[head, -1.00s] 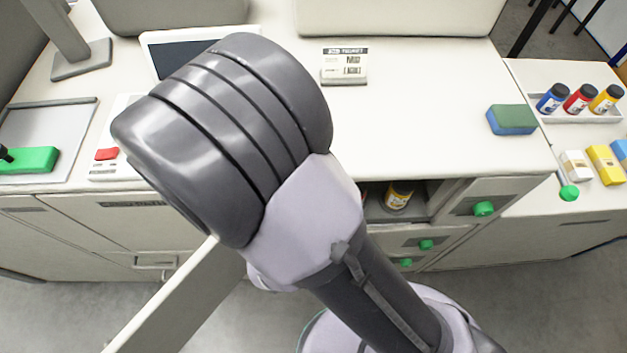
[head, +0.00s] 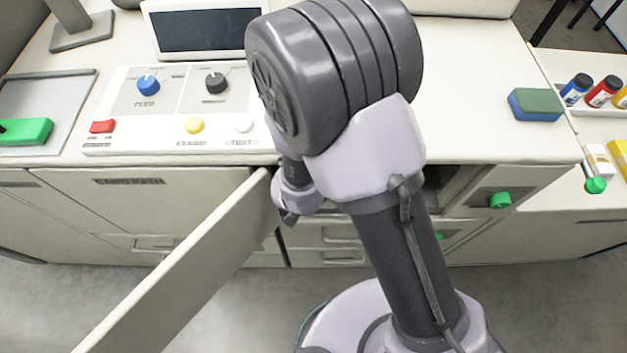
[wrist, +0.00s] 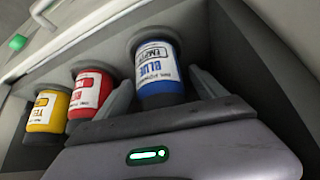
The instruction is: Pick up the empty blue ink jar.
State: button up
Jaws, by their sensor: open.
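The blue ink jar (wrist: 158,75), its white label reading BLUE and EMPTY, is in the wrist view, inside a cabinet compartment. My gripper (wrist: 163,84) is open, with one finger on each side of this jar. Whether either finger touches it is hard to tell. In the head view my arm hides the jar and the gripper.
A red jar (wrist: 90,93) and a yellow jar (wrist: 47,111) stand left of the blue one in the wrist view. An open cabinet door (head: 185,262) sticks out in the head view. Blue (head: 575,90) and red (head: 602,92) bottles stand on the right-hand counter.

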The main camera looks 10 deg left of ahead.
jog(key=c, duration=1.5)
